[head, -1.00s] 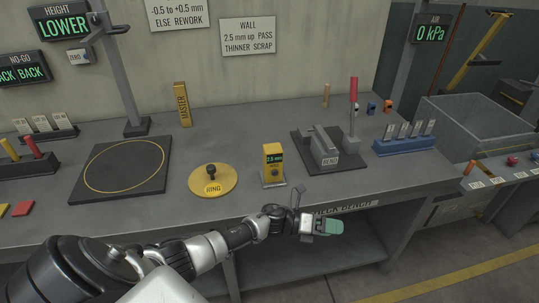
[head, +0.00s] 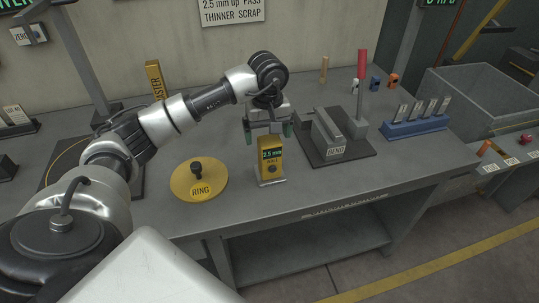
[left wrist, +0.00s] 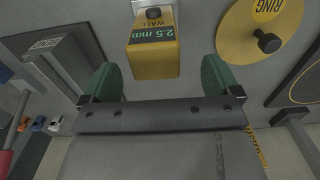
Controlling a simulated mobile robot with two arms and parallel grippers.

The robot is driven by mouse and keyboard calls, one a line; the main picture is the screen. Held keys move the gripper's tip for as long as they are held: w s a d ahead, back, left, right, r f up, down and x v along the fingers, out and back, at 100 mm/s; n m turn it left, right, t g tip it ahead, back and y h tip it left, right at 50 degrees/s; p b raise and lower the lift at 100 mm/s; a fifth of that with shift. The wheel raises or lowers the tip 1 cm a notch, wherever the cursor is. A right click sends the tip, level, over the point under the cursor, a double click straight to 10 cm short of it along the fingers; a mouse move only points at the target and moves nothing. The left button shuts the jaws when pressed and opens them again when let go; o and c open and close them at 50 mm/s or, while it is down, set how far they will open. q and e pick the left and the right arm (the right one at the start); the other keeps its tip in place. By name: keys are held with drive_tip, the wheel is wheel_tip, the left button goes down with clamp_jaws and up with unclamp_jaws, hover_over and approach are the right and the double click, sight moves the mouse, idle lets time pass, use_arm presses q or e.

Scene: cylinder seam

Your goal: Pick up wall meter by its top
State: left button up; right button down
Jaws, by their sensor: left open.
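The wall meter (head: 270,160) is a yellow upright block with a green display reading 2.5 mm. It stands on the bench near its front edge. My left gripper (head: 268,130) is open and points down just above and behind the meter's top, with its green fingertips apart. In the left wrist view the wall meter (left wrist: 153,50) shows at the top middle, ahead of the gap between the two green fingers (left wrist: 160,80). Nothing is between the fingers. My right gripper is not in view.
The yellow ring gauge (head: 198,182) with a black knob lies left of the meter. The grey bend fixture (head: 335,145) stands close on the right. A blue rack (head: 415,128) and a grey bin (head: 475,95) are farther right. The bench front (head: 300,200) is clear.

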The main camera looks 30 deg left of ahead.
sight(270, 148)
use_arm(q)
drive_tip(key=shift+w+f+p, duration=0.2)
drive_tip(key=shift+f+p, duration=0.15)
drive_tip(key=shift+f, duration=1.25)
drive_tip(key=shift+w+f+p, duration=0.15)
drive_tip(key=shift+f+p, duration=0.2)
drive_tip(key=shift+f, duration=1.2)
drive_tip(key=c, duration=1.1)
drive_tip(key=shift+c, duration=0.3)
drive_tip(key=shift+r, duration=0.15)
